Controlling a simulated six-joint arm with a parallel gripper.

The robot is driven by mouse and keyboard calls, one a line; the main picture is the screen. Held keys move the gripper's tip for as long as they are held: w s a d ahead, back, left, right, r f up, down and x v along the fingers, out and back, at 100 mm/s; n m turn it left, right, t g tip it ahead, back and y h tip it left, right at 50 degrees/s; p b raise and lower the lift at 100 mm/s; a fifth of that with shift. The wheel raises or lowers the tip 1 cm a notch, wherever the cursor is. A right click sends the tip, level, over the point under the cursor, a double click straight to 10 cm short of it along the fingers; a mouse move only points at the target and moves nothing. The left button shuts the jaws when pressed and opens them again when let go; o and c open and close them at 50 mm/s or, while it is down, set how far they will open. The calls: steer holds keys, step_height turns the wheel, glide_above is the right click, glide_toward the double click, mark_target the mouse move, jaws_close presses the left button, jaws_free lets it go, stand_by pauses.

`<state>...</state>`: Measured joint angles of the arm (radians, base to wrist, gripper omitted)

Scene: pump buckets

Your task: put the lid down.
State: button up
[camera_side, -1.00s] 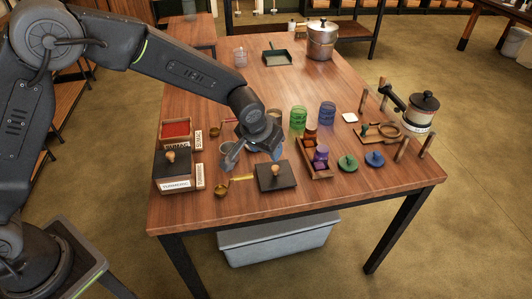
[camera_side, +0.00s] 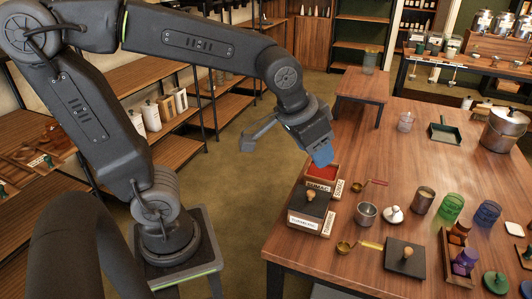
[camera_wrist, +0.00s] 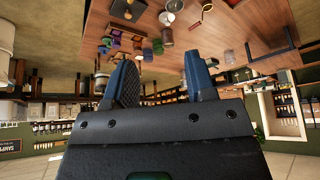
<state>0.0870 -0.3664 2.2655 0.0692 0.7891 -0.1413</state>
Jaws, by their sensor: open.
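A dark square lid (camera_side: 405,257) with a wooden knob lies flat on the table near its front edge. Another dark knobbed lid (camera_side: 312,202) sits on the turmeric box (camera_side: 309,221). Behind that, the sumac box (camera_side: 320,183) stands uncovered, with red powder (camera_side: 323,172) showing. My gripper (camera_side: 286,150) is raised at the table's left end, behind the sumac box in the picture. Its fingers are spread and hold nothing. It is well away from the loose lid. In the wrist view my open gripper (camera_wrist: 160,85) shows no object between its fingertips.
A wooden caddy (camera_side: 445,255) is right of that lid. Green (camera_side: 451,206) and blue (camera_side: 487,214) glasses stand behind.

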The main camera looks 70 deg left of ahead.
steer(key=s+a, duration=0.1)
steer(key=s, duration=0.8)
steer(key=shift+a+f, duration=0.15)
steer(key=shift+a, duration=0.2)
